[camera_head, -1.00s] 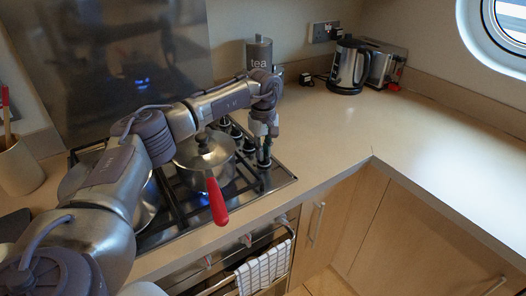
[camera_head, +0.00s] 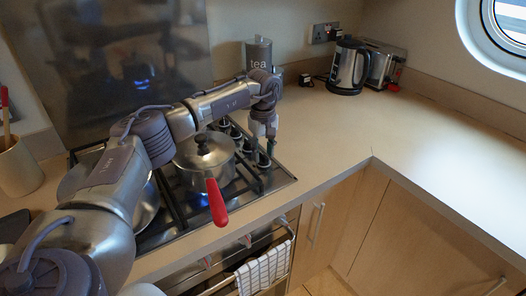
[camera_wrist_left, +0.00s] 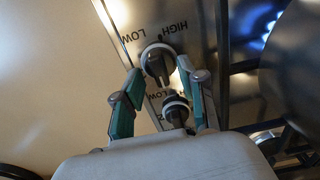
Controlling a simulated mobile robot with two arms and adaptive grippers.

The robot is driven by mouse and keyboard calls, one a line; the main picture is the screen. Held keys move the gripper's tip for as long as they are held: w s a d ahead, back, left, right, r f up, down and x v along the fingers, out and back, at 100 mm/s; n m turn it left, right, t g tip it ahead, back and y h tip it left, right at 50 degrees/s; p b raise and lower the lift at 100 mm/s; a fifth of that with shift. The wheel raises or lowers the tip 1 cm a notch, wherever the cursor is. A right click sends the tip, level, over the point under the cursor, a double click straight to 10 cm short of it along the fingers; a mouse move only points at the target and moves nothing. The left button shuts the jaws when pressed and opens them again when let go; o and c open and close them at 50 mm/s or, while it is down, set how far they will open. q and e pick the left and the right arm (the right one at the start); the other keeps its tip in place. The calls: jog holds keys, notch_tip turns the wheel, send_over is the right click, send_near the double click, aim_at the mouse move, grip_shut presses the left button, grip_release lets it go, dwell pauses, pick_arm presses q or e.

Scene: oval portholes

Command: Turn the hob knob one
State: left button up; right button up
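The hob (camera_head: 279,181) has a row of dark knobs with pale rings along its right side. The knob nearest the front (camera_head: 264,161) is just below my left gripper (camera_head: 263,148), which points down. In the left wrist view, my left gripper (camera_wrist_left: 160,98) is open, with green-padded fingers apart. One knob (camera_wrist_left: 158,64) shows just beyond the fingertips, beside the words HIGH and LOW. A second knob (camera_wrist_left: 176,110) shows between the fingers, nearer the palm in the picture. I see no clear contact with either knob. My right gripper is out of view.
A lidded steel pot (camera_head: 205,160) with a red handle (camera_head: 216,203) stands on the hob close to my left arm. A tea canister (camera_head: 259,55) stands behind the gripper. A kettle (camera_head: 348,67) and toaster (camera_head: 384,66) stand farther back. The right worktop (camera_head: 400,135) is clear.

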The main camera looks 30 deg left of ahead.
aim_at(263, 154)
pick_arm(q)
notch_tip(263, 154, up, 12)
dwell(0.6)
dwell(0.5)
